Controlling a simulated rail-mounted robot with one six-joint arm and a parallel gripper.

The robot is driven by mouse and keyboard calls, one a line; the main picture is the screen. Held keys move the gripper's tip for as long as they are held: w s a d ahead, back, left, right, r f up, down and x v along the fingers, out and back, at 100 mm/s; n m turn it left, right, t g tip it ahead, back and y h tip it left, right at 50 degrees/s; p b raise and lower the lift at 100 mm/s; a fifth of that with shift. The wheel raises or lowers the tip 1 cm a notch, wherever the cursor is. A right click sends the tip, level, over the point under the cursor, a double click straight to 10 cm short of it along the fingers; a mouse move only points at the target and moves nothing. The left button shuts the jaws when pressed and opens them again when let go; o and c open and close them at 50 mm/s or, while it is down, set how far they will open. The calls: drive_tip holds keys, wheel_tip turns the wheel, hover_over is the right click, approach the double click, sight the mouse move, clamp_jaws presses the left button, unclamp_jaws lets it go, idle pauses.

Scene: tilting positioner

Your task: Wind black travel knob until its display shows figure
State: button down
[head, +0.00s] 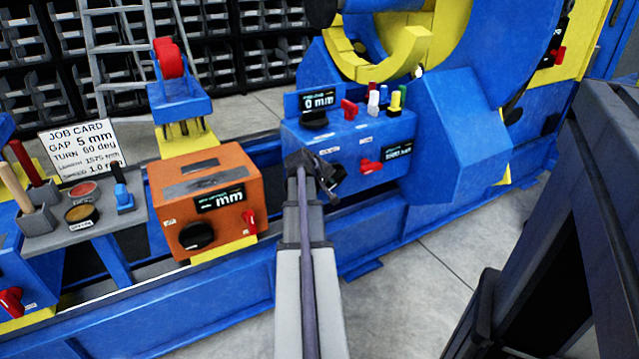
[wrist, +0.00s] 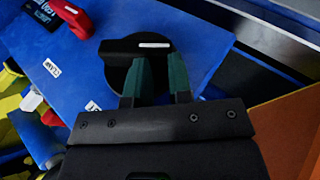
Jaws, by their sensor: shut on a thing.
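A black round knob (wrist: 120,50) with a raised bar and a white mark is on a blue panel face in the wrist view. My gripper (wrist: 162,62) is shut on it, its two dark green fingers reaching the bar. In the head view my gripper (head: 315,172) is at the lower left of the blue control box (head: 350,135) and hides this knob. A small dark display (head: 398,150) is at the right of that face; its figure is too small to read. A white job card (head: 83,145) shows gap 5 mm, turn 60 deg and a length that looks like 1575 mm.
A red lever (head: 370,167) sits between my gripper and the display. On the box top are another black knob (head: 314,119), a display (head: 319,100) reading 0 mm, a red lever and coloured pegs. An orange box (head: 205,190) with a black knob stands left.

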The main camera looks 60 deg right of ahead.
drive_tip(key=shift+s+d+f, duration=0.2)
drive_tip(key=shift+s+d, duration=0.1)
drive_tip(key=shift+d, duration=0.05)
drive_tip(key=shift+a+f, duration=0.1)
drive_tip(key=shift+a, duration=0.05)
